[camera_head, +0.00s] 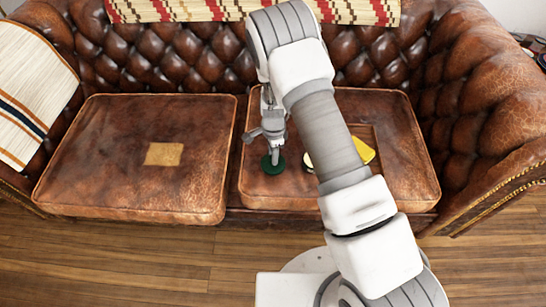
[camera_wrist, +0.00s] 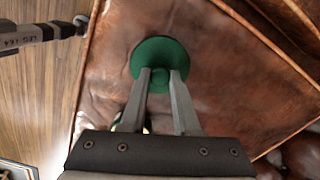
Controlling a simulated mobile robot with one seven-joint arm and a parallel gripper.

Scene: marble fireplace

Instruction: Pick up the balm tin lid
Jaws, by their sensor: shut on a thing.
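The balm tin lid is a dark green round disc (camera_head: 267,168) with a small knob in its middle. It is on or just above the right seat cushion of the leather sofa, near the cushion's left front. In the wrist view the green lid (camera_wrist: 148,48) lies flat ahead of my fingers. My gripper (camera_head: 274,155) points down over it. In the wrist view my gripper's fingertips (camera_wrist: 161,74) are closed on either side of the knob. I cannot tell whether the lid touches the leather.
A yellow item (camera_head: 363,150) lies on the right cushion (camera_head: 398,168), partly behind my arm. A pale-edged item (camera_head: 308,162) shows beside my arm. The left cushion (camera_head: 100,165) has only a tan patch (camera_head: 164,154). The tufted backrest (camera_head: 180,60) rises behind.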

